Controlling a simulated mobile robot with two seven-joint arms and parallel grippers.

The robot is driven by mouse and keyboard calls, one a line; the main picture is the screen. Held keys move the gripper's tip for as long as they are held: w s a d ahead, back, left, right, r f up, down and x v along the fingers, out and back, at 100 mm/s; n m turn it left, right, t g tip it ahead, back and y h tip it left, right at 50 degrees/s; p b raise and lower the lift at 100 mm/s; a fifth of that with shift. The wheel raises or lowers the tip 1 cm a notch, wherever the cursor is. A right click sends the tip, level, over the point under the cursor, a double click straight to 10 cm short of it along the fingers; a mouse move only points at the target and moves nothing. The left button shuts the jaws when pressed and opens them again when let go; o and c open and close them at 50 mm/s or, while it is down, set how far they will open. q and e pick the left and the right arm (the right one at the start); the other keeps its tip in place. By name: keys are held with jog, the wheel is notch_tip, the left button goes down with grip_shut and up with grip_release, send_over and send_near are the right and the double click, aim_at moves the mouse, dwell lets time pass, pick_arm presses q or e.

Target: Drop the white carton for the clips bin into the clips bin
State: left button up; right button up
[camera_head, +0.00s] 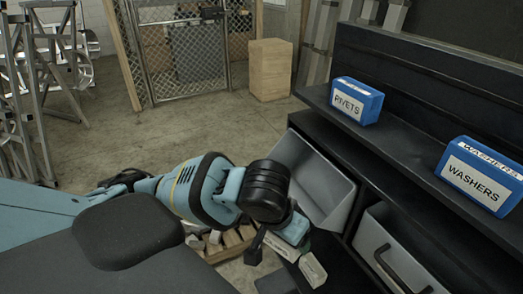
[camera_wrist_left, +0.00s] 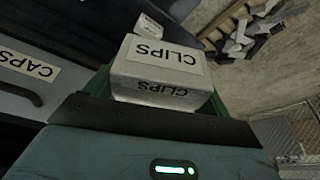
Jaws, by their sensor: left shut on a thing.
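My left gripper (camera_head: 287,248) is shut on a white carton (camera_head: 312,270) and holds it low in front of the dark shelving. In the left wrist view the carton (camera_wrist_left: 160,72) shows the word CLIPS upside down on two faces. My wrist partly hides the gripper in the head view. An open grey bin (camera_head: 325,180) tilts out of the shelving just beyond my wrist; no label on it shows, so I cannot tell whether it is the clips bin. My right gripper is not in view.
Blue boxes marked RIVETS (camera_head: 357,100) and WASHERS (camera_head: 482,177) stand on the shelf above. A grey bin with a dark handle (camera_head: 380,238) is at the right. A crate of pieces (camera_head: 232,240) lies below my arm.

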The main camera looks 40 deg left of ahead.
pick_arm(q)
jog(key=w+a+r+m+t+h+p, duration=0.1)
jog(key=w+a+r+m+t+h, duration=0.1)
jog(key=a+r+t, duration=0.2)
jog(key=w+a+r+m+t+h+p, duration=0.2)
jog(key=a+r, duration=0.4)
jog(key=r, duration=0.3)
jog(key=shift+w+m+t+h, duration=0.15)
jog(key=shift+m+t+h, duration=0.25)
jog(key=shift+t, duration=0.5)
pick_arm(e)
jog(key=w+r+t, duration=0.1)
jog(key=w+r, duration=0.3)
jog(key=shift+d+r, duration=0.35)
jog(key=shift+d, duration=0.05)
